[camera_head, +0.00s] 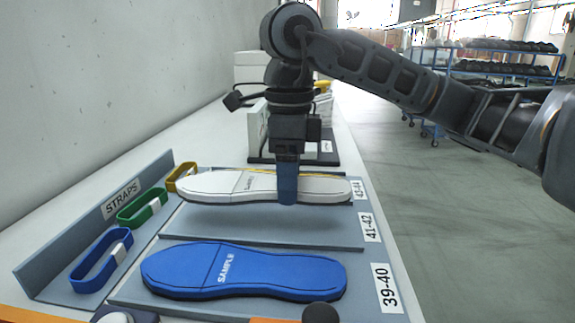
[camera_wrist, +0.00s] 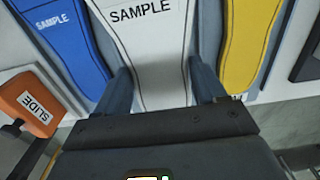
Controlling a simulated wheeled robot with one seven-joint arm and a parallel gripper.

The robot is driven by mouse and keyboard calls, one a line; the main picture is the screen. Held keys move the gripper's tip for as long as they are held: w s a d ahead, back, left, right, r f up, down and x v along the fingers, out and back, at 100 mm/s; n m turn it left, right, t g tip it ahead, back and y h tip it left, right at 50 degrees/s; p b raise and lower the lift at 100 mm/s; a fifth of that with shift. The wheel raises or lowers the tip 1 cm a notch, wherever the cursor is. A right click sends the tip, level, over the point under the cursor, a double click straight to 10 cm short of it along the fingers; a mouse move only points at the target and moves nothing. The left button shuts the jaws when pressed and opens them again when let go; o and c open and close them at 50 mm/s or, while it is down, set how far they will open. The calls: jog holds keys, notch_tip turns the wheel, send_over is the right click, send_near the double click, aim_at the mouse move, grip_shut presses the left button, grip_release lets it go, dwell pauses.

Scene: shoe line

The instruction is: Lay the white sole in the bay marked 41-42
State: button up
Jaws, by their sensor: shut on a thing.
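The white sole (camera_head: 225,187), marked SAMPLE, is gripped across one end by my gripper (camera_head: 287,195). In the wrist view the white sole (camera_wrist: 155,60) lies between the two fingers (camera_wrist: 163,88). It is roughly level and appears held above the rack, with a shadow beneath it. In the head view it overlaps the far edge of the grey bay marked 41-42 (camera_head: 290,232) and hides most of the 43-44 bay. The bare 41-42 surface shows in front of it. Its exact height is unclear.
A blue sole (camera_head: 245,272) lies in the 39-40 bay, nearer. A yellow sole (camera_wrist: 248,45) lies on the other side, mostly hidden in the head view. A STRAPS tray (camera_head: 95,235) holds blue, green and yellow straps at left. An orange SLIDE block (camera_wrist: 30,103) shows in the wrist view.

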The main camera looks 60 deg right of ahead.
aim_at(290, 222)
notch_tip(290, 222, down, 4)
jog(key=shift+r+b, duration=0.25)
jog(key=shift+b, duration=0.4)
jog(key=shift+f+b, duration=1)
jog(key=shift+b, duration=0.3)
jog(key=o, duration=1.3)
jog(key=shift+r+p, duration=0.65)
jog(key=shift+r, duration=3.25)
